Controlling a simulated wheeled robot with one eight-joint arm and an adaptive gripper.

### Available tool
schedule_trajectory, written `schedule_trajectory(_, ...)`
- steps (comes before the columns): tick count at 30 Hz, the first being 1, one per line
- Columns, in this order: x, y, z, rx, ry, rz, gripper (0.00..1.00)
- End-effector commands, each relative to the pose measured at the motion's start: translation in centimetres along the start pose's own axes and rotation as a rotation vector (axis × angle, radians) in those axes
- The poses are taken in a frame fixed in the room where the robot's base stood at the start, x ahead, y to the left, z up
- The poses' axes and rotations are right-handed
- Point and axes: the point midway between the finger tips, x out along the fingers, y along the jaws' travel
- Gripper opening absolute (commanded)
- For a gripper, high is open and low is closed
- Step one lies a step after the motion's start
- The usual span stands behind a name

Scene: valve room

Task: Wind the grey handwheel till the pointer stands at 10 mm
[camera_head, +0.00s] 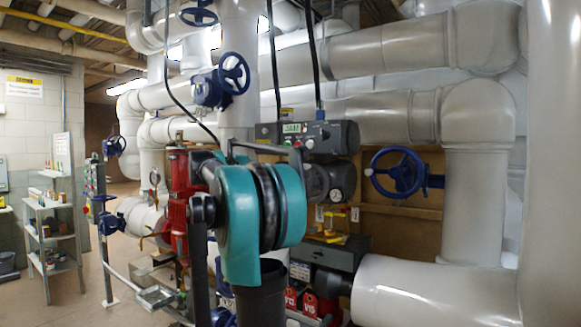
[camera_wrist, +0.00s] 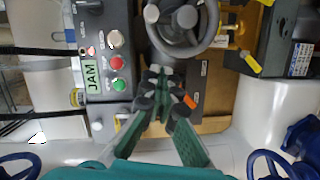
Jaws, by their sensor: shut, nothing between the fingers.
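The grey handwheel (camera_wrist: 193,42) shows at the top of the wrist view, partly cut off by the frame edge. A round knob (camera_wrist: 152,14) sits at its left, and its hub (camera_wrist: 186,17) is in the middle. My gripper (camera_wrist: 164,76) is shut and empty, with its fingertips just below the wheel's rim in the picture. I cannot tell whether they touch it. The grey control box (camera_head: 333,137) carries a green display reading JAM (camera_head: 293,128); the display also shows in the wrist view (camera_wrist: 91,78). I cannot make out the pointer or its millimetre scale.
Red (camera_wrist: 117,62) and green (camera_wrist: 119,84) buttons sit beside the display. Large grey pipes (camera_head: 440,290) crowd the right. A blue handwheel (camera_head: 397,172) is mounted behind. A shelf (camera_head: 48,215) stands far left, with clear floor (camera_head: 85,290) before it.

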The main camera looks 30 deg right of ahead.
Motion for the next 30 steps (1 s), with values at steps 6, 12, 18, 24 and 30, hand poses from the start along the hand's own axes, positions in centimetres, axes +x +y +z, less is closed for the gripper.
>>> schedule_trajectory(6,1.1,2.3,-0.8,-0.009,0.000,0.052,0.00)
schedule_trajectory(12,4.2,2.4,-0.7,-0.009,-0.002,0.050,0.00)
schedule_trajectory(18,8.2,2.5,-0.7,-0.008,-0.001,0.050,0.00)
schedule_trajectory(24,10.7,2.7,0.6,-0.008,-0.001,0.049,0.00)
schedule_trajectory(30,11.1,2.7,2.6,-0.008,0.001,0.049,0.00)
